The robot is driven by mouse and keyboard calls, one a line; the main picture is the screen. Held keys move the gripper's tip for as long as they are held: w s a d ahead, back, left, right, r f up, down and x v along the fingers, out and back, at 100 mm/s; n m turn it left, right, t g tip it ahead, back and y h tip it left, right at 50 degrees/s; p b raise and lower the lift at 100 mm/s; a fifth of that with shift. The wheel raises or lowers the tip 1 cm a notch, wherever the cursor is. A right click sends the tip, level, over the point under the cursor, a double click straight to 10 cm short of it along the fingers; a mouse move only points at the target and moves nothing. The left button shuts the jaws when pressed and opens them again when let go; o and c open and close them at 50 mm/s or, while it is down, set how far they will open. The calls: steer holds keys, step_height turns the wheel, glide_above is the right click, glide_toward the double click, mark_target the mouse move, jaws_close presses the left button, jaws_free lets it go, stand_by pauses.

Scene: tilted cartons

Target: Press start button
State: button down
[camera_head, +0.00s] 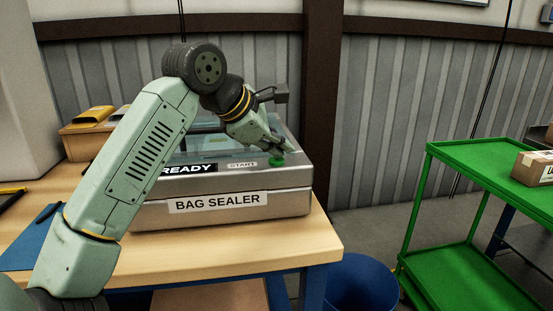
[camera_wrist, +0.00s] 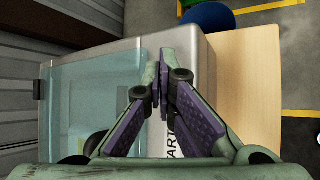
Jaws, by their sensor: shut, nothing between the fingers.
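The bag sealer (camera_head: 160,221) is a silver metal box with a clear bluish lid, a "BAG SEALER" label and a "READY" display. The green start button (camera_head: 277,161) is on its top front right, right of the "START" label (camera_head: 242,164). My gripper (camera_head: 284,153) is shut and empty, pointing down with its fingertips at or just above the button; I cannot tell whether they touch it. In the wrist view my gripper (camera_wrist: 161,62) is over the sealer's top (camera_wrist: 195,75), beside the partly covered "START" label (camera_wrist: 171,140). The button is hidden there.
The sealer stands on a wooden table (camera_head: 310,240). A blue bin (camera_head: 362,285) is on the floor beyond its right edge. A green cart (camera_head: 470,153) with a cardboard box (camera_head: 533,167) stands farther right.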

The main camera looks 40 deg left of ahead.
mark_target(279, 160)
steer(key=shift+f, duration=0.2)
steer(key=shift+r, duration=0.15)
steer(key=shift+r+p, duration=0.6)
steer(key=shift+r, duration=0.15)
steer(key=shift+r+p, duration=1.95)
steer(key=shift+r, duration=0.55)
